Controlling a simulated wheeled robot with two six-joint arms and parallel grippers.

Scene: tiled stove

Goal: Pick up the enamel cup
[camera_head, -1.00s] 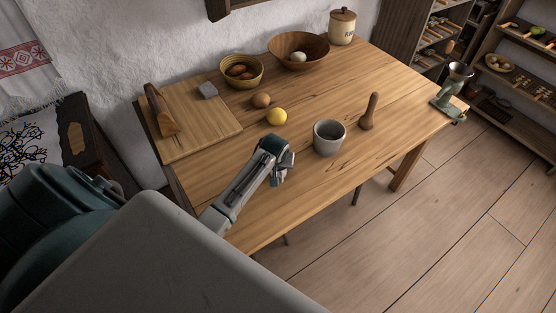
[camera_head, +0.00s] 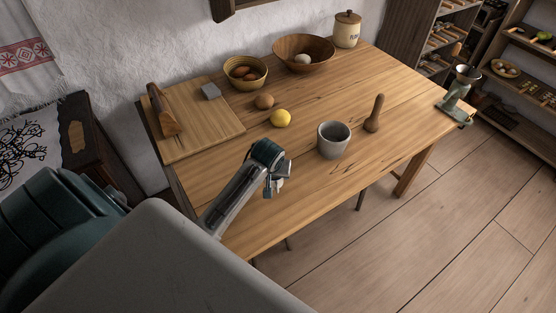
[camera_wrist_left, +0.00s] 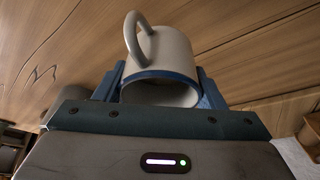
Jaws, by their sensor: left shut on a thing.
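The enamel cup (camera_wrist_left: 172,48) is cream-white with a blue rim and a loop handle, seen close up in the left wrist view. Its rim end points toward my left gripper (camera_wrist_left: 160,85), whose two blue fingers sit on either side of it, shut on the cup. In the head view my left gripper (camera_head: 277,180) is over the front part of the table. There the cup is mostly hidden by the gripper; only a small pale bit shows. My right gripper is not in view.
On the wooden table (camera_head: 215,185), a grey pot (camera_head: 333,144) and a wooden pestle (camera_head: 374,114) stand right of my gripper.

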